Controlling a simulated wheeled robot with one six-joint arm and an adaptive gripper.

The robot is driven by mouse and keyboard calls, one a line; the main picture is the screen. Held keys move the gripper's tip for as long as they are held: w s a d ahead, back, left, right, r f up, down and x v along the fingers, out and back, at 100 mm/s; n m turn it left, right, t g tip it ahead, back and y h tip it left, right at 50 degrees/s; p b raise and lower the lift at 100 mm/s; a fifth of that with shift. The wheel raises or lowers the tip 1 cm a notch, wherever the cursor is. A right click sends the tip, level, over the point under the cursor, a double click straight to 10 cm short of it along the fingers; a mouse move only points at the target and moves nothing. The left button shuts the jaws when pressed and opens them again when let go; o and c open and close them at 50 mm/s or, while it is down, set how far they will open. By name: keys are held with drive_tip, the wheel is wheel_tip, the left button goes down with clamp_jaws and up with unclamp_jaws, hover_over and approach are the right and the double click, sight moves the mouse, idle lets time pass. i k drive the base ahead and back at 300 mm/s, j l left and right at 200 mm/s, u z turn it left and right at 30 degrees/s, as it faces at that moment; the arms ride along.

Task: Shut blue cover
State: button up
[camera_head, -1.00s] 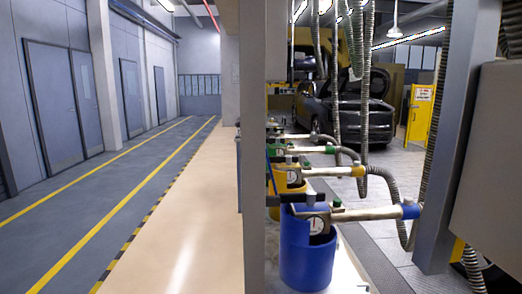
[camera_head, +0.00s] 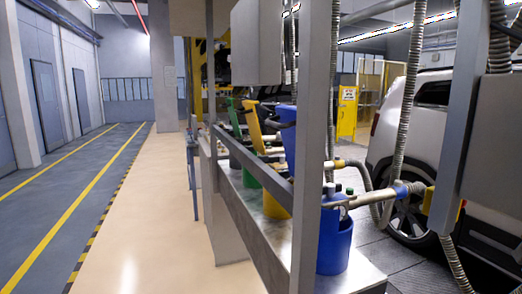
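The blue cover (camera_head: 288,140) stands raised and tilted behind the grey upright post, above the row of containers. A blue container (camera_head: 336,240) stands on the metal bench at the near right, partly hidden by the post. A nozzle with a blue collar (camera_head: 401,189) lies at the blue container's top, with a hose running from it. The blue cover's lower edge and hinge are hidden. My gripper is not in view.
A raised yellow cover (camera_head: 254,127) and green cover (camera_head: 233,118) stand farther along the metal bench (camera_head: 350,280). A grey post (camera_head: 312,150) and sloping rail block the near side. A white vehicle (camera_head: 440,130) stands at right. The beige floor (camera_head: 150,230) at left is clear.

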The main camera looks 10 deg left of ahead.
sight(286, 115)
drive_tip(key=j+u, duration=0.2)
drive_tip(key=j, duration=0.25)
drive_tip(key=i+j+u, duration=0.1)
drive_tip(key=u, duration=0.35)
